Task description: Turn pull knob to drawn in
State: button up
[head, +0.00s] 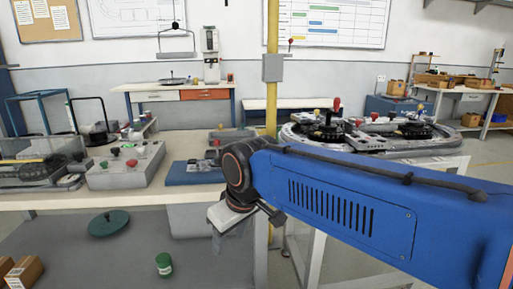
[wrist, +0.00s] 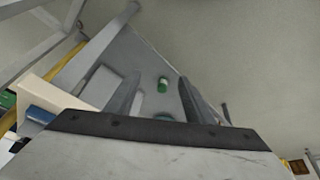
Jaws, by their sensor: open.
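A grey control box (head: 125,168) stands on the left workbench in the head view. I cannot tell which control is the pull knob or how far any is drawn. My gripper (head: 240,220) hangs to the right of the box, by the bench's front edge, pointing down and touching nothing visible. In the wrist view my gripper (wrist: 162,92) is open and empty, its two dark fingers apart above the lower shelf. The control box is not recognisable there.
A blue-based device (head: 193,172) sits right of the box. A clear-covered unit (head: 38,165) stands left. A green can (head: 164,265) and green disc (head: 108,223) lie below the bench. A yellow post (head: 271,75) and ring track (head: 370,138) stand behind my arm.

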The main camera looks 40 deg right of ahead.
jog(key=w+d+r+n+g, duration=0.1)
jog(key=w+d+r+n, duration=0.2)
jog(key=w+d+r, duration=0.5)
jog(key=w+d+r+n+g, duration=0.2)
jog(key=w+d+r, duration=0.3)
jog(key=d+r, duration=0.5)
jog(key=w+d+r+n+g, duration=0.1)
jog(key=w+d+r+n, duration=0.2)
jog(key=w+d+r, duration=0.6)
jog(key=f, duration=0.5)
jog(key=s+f, duration=0.1)
jog(key=f, duration=0.4)
jog(key=s+a+f, duration=0.1)
jog(key=f, duration=0.5)
jog(key=shift+s, duration=0.2)
jog(key=c, duration=1)
